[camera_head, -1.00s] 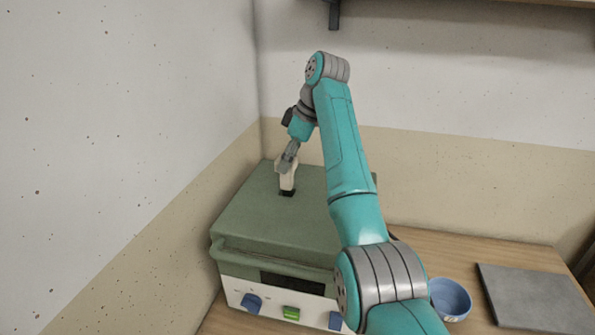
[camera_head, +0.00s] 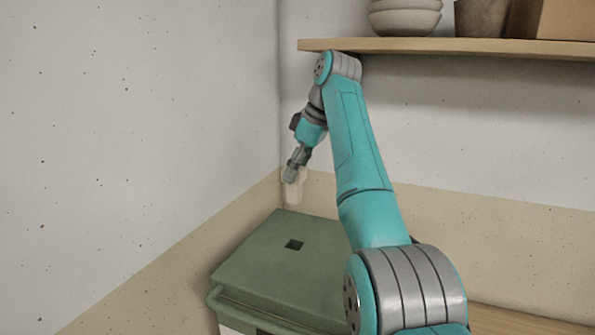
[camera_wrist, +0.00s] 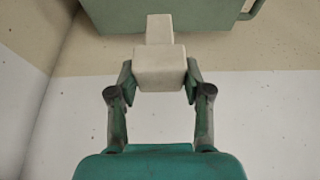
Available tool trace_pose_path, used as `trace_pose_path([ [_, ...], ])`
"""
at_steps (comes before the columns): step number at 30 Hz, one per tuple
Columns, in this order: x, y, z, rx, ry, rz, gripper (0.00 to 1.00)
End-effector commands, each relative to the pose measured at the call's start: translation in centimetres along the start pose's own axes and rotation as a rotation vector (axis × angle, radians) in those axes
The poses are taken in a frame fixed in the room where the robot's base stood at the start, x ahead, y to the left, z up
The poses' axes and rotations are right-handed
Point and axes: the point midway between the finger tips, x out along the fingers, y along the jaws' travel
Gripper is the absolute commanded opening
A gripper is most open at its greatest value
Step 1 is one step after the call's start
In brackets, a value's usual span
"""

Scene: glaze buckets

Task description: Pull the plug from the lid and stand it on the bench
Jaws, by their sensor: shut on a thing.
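The plug (camera_wrist: 160,67) is a pale block with a narrower stem, and it shows clearly in the wrist view. My gripper (camera_wrist: 160,76) is shut on its wide part, one finger on each side. In the head view my gripper (camera_head: 295,172) holds the pale plug (camera_head: 295,189) in the air above the lid, clear of it. The green lid (camera_head: 270,262) of the box has a dark, empty square hole (camera_head: 294,244) in its top. The lid's underside edge or box also shows at the top of the wrist view (camera_wrist: 165,14).
A wooden shelf (camera_head: 450,47) with bowls (camera_head: 405,18), a pot (camera_head: 482,18) and a cardboard box (camera_head: 560,20) is on the back wall. A strip of wooden bench (camera_head: 525,322) shows at the lower right. A speckled wall stands close on the left.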

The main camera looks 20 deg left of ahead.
Motion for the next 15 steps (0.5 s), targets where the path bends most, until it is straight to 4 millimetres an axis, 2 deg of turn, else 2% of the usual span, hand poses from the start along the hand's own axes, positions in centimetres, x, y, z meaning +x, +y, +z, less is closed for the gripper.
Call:
trace_pose_path([
  [15, -1.6, 0.0, -0.7, 0.000, 0.000, 0.000, 0.12],
])
